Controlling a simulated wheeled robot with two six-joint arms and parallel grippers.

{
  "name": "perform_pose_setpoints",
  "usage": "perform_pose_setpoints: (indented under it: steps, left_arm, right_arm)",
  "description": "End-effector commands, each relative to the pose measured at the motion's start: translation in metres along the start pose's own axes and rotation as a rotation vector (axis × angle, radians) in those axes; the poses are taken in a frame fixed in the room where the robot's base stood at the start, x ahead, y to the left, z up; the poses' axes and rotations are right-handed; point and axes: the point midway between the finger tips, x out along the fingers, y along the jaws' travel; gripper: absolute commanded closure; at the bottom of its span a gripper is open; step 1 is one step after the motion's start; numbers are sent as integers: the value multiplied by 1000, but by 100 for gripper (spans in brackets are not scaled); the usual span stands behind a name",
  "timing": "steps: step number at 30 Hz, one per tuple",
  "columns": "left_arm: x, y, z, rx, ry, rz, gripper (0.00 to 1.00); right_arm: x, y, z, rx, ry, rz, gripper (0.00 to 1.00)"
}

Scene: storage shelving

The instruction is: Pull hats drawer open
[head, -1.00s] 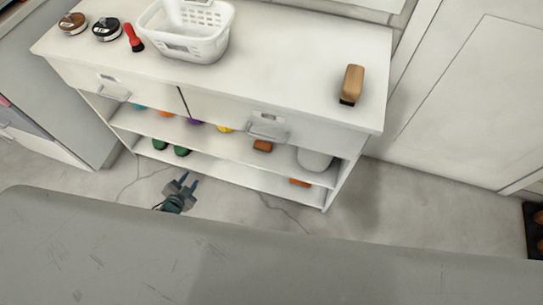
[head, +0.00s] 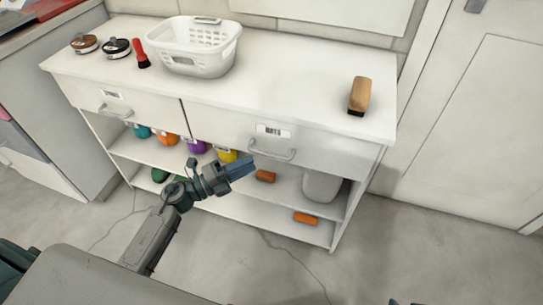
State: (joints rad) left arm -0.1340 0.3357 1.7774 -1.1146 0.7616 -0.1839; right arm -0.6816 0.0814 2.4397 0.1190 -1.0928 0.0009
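The white cabinet has two shut drawers under its top. The left drawer (head: 150,115) has a small label (head: 110,94) and a grey bar handle (head: 115,111). The right drawer (head: 320,150) has a label (head: 273,131) and a bar handle (head: 272,151). Both labels are too small to read, so I cannot tell which drawer is for hats. My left gripper (head: 254,163) is in front of the shelf, just below and left of the right drawer's handle, apparently not touching it. Its two blue fingers look apart and empty. Only the fingertips of my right gripper (head: 405,302) show at the bottom edge, apart.
Coloured items, orange blocks (head: 306,218) and a white bin (head: 322,186) are on the shelves. The floor in front is clear.

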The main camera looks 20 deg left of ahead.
Motion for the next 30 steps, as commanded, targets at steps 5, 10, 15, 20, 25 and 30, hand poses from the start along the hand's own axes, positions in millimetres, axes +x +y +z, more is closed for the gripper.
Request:
perform_pose_setpoints:
  steps: [5, 10, 15, 20, 25, 30]
  left_arm:
    - [37, -2, 1, -2, -4, -4, 68]
    - [63, -1, 1, -4, -3, -3, 68]
    - [76, 0, 0, -3, -2, 0, 68]
    - [78, 1, 0, -3, -2, 1, 68]
    - [78, 1, 0, -3, -2, 1, 71]
    - [78, 1, 0, -3, -3, 1, 100]
  right_arm:
    - [-5, 2, 0, -10, -33, 11, 64]
    - [-6, 4, 0, -16, -53, 19, 64]
    - [-7, 5, 0, -18, -61, 22, 64]
    - [-7, 5, 1, -19, -63, 23, 64]
    - [-7, 5, 1, -19, -63, 23, 64]
    - [-7, 5, 1, -19, -63, 22, 64]
